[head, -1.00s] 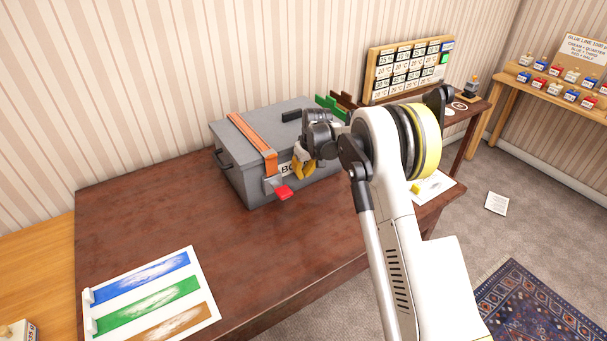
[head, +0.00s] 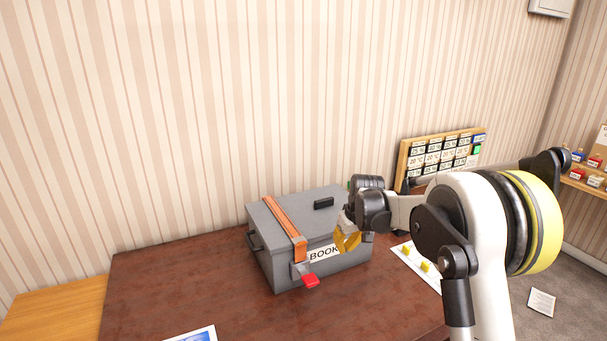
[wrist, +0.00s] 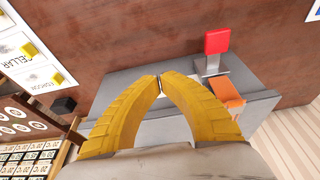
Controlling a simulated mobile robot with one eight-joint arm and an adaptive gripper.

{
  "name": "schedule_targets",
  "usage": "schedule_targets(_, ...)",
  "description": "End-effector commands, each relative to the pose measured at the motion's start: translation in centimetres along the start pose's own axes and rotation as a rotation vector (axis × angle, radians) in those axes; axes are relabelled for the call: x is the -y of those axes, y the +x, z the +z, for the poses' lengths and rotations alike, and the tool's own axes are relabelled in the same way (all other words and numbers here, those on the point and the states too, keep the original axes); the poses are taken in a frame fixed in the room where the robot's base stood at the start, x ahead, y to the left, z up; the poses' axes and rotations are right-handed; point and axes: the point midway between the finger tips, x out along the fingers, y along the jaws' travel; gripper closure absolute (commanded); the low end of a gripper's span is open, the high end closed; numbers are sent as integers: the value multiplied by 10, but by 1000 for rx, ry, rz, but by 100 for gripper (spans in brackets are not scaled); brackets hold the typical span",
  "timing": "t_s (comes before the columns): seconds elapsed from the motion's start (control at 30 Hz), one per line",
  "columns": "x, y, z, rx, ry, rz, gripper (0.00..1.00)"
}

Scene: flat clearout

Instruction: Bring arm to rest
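My gripper (head: 347,241) is in front of the right part of a grey metal box labelled BOOK (head: 275,262), whose label is partly covered by my gripper. In the wrist view my gripper's yellow fingers (wrist: 160,84) meet at their tips, with nothing seen between them. The box also shows below and beyond the fingers in the wrist view (wrist: 255,108). An orange strap (head: 284,225) crosses the lid, and a red-tipped latch (head: 310,281) hangs at the box's front. The lid looks shut. My arm reaches in from the right.
The box stands on a dark brown table (head: 180,290). A card with yellow knobs (head: 425,267) lies right of the box, and a board of number tiles (head: 440,150) stands behind. A paper (head: 541,302) lies on the floor.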

Motion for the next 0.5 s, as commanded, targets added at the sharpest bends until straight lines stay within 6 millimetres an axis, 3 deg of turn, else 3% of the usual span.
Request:
schedule_targets(0.17, 15, -85, 31, -44, 54, 33, 100)
schedule_targets(0.3, 31, -146, 71, -89, 105, 62, 100)
schedule_targets(0.5, 58, -208, 143, -154, 176, 97, 100)
